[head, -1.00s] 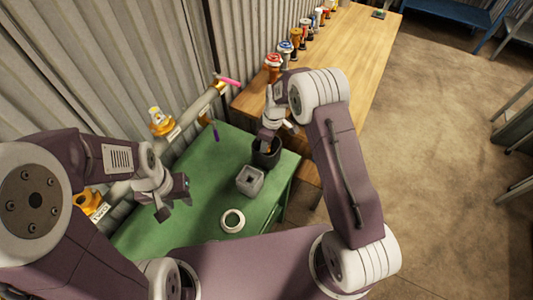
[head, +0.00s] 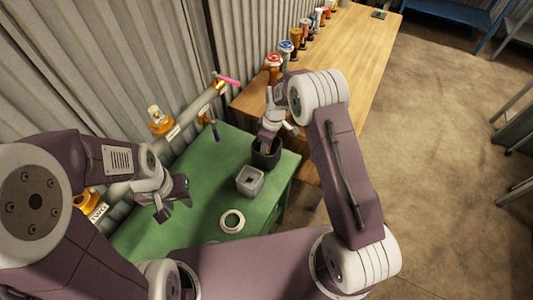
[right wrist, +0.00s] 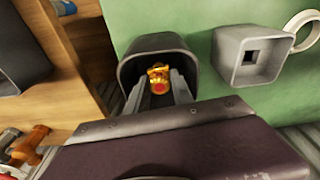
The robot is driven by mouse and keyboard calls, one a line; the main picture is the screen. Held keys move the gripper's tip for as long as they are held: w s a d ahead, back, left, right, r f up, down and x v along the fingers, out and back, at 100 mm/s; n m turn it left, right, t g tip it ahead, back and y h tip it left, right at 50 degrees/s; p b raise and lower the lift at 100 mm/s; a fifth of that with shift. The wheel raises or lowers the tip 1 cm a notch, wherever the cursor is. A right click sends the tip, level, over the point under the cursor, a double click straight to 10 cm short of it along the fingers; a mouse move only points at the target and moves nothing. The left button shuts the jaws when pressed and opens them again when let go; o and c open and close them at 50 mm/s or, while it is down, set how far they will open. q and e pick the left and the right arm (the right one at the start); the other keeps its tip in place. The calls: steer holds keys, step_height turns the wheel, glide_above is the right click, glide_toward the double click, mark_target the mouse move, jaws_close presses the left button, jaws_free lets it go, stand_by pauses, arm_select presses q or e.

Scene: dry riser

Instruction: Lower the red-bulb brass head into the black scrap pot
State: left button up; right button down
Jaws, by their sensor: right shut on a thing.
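The black scrap pot (head: 266,159) stands at the far right corner of the green bench. It also shows in the right wrist view (right wrist: 131,62) with its mouth facing the camera. My right gripper (head: 268,143) points down at the pot's mouth. In the right wrist view its two fingers (right wrist: 159,90) are shut on the red-bulb brass head (right wrist: 158,74), which appears within the pot's rim. Whether the head touches the pot floor cannot be told. My left gripper (head: 174,205) appears open and empty over the bench's left side.
A grey square block with a hole (head: 250,181) and a white ring (head: 232,221) lie on the green bench (head: 197,225) near the pot. A pipe with brass fittings (head: 160,122) runs along the corrugated wall. Several colored heads (head: 285,47) line the wooden table (head: 350,55).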

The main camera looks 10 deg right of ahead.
steer(key=shift+f+b, duration=1.5)
steer(key=shift+f, duration=0.55)
stand_by(0.6)
steer(key=c, duration=1)
jaws_free()
steer(key=r, duration=0.6)
steer(key=d+r, duration=0.1)
steer(key=r, duration=0.2)
steer(key=shift+s+b, duration=0.3)
steer(key=shift+s, duration=0.05)
steer(key=shift+d, duration=0.1)
